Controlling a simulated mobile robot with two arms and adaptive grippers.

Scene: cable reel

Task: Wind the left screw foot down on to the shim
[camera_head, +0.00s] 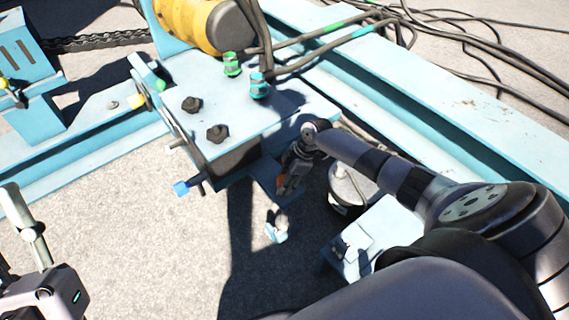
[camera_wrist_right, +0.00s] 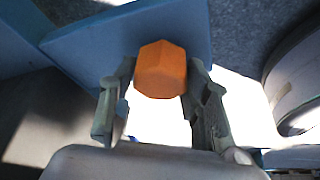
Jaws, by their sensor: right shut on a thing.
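My right gripper (camera_head: 284,186) is low beside the light blue reel stand. In the right wrist view its two fingers (camera_wrist_right: 160,95) stand on either side of an orange hex head (camera_wrist_right: 161,70), shut on it. The head sits against a blue plate (camera_wrist_right: 130,40). In the head view only a bit of orange shows by the fingers. Below it, a pale foot with a light blue piece (camera_head: 276,235) is at the ground; I cannot tell foot from shim there. Part of my left arm or gripper (camera_head: 40,285) shows at the lower left; its fingertips are not clear.
The blue stand (camera_head: 290,105) carries dark knobs, green and teal fittings (camera_head: 259,86) and a yellow motor (camera_head: 195,22). Cables (camera_head: 480,50) lie at the upper right. A round metal item (camera_head: 350,187) and a small blue box (camera_head: 372,235) are close to my right arm.

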